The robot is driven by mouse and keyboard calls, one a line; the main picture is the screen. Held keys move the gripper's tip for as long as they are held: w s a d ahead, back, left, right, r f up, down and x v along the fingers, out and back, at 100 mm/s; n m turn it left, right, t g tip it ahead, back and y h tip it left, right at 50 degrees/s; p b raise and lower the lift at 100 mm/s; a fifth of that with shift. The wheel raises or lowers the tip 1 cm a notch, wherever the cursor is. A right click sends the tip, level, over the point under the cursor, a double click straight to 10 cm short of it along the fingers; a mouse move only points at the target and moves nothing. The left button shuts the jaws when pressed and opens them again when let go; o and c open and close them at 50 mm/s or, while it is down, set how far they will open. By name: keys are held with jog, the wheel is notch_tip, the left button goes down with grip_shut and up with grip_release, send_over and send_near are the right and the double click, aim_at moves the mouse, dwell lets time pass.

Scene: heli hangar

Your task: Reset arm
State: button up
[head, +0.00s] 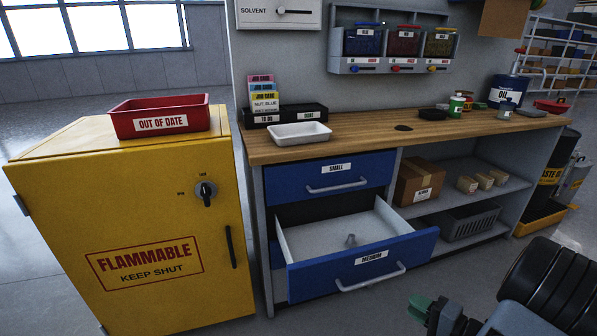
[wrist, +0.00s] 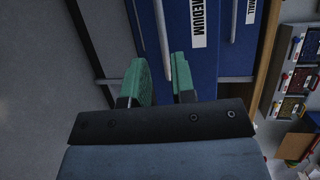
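My gripper (head: 421,308) is low at the right of the open drawer in the head view, with part of my dark arm behind it. In the wrist view its two green fingers (wrist: 160,75) stand apart with nothing between them. In the wrist view the handle (wrist: 167,40) shows beyond the fingers.
The SMALL drawer (head: 330,178) above is shut. A yellow flammable cabinet (head: 130,220) with a red OUT OF DATE tray (head: 160,117) stands at left. A white tray (head: 300,134) sits on the wooden benchtop (head: 370,135). Open shelves with boxes (head: 419,181) are at right.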

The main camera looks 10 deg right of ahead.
jog(key=a+r+n+g+p, duration=0.4)
jog(key=a+r+g+p, duration=0.2)
jog(key=a+r+p, duration=0.4)
jog(key=a+r+n+g+p, duration=0.4)
jog(key=a+r+g+p, duration=0.25)
jog(key=r, duration=0.55)
jog(key=s+a+r+n+t+h+p, duration=0.1)
jog(key=a+r+n+h+p, duration=0.1)
jog(key=r+h+p, duration=0.2)
jog(key=s+a+r+n+t+h+p, duration=0.1)
jog(key=s+a+r+n+h+p, duration=0.1)
jog(key=r+p, duration=0.9)
notch_tip(320, 180, up, 7)
jog(key=shift+a+f+n+h+p, duration=0.1)
jog(key=shift+a+n+h+p, duration=0.2)
jog(key=shift+a+n+h, duration=0.45)
jog(key=shift+d+t, duration=0.2)
jog(key=shift+t, duration=0.05)
